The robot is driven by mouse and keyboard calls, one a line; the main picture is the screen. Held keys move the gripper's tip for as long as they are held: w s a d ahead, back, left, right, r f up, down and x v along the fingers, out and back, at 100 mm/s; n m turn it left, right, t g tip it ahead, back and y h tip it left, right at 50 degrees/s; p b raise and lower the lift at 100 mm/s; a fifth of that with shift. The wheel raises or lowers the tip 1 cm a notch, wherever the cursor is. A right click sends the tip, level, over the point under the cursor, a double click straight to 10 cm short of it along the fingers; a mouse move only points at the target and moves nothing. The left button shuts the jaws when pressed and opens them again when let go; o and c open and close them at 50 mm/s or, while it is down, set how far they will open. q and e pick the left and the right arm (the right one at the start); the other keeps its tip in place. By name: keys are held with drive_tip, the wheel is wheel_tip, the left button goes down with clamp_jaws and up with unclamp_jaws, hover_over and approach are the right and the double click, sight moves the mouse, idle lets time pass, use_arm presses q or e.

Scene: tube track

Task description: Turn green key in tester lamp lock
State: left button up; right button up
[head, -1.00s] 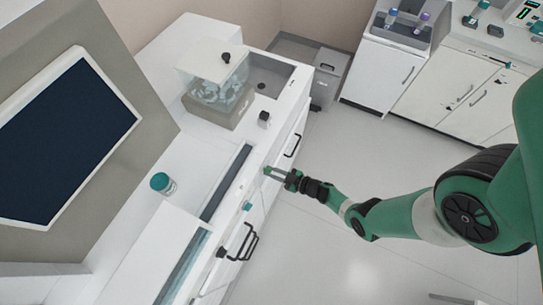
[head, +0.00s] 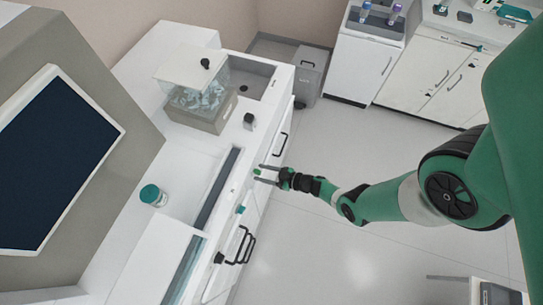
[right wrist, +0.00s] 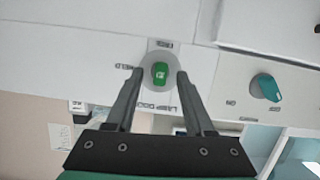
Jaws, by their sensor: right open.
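The green key (right wrist: 161,72) sits in a round grey lock (right wrist: 150,84) on the white front panel in the right wrist view. The key's grip is upright in that picture, tilted slightly. My right gripper (right wrist: 160,73) is open, with one dark finger on each side of the key and a gap to it on both sides. In the head view the right gripper (head: 260,174) points left at the cabinet front, with the small green key (head: 257,172) between its spread fingers. My left gripper is not in view.
A teal knob (right wrist: 265,87) stands on the same panel, to the right of the lock. Printed labels surround the lock. Black handles (head: 240,246) stick out of the cabinet front below. A teal-capped jar (head: 152,195) stands on the worktop.

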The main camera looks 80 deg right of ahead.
drive_tip(key=p+v, duration=0.4)
drive_tip(key=v, duration=0.7)
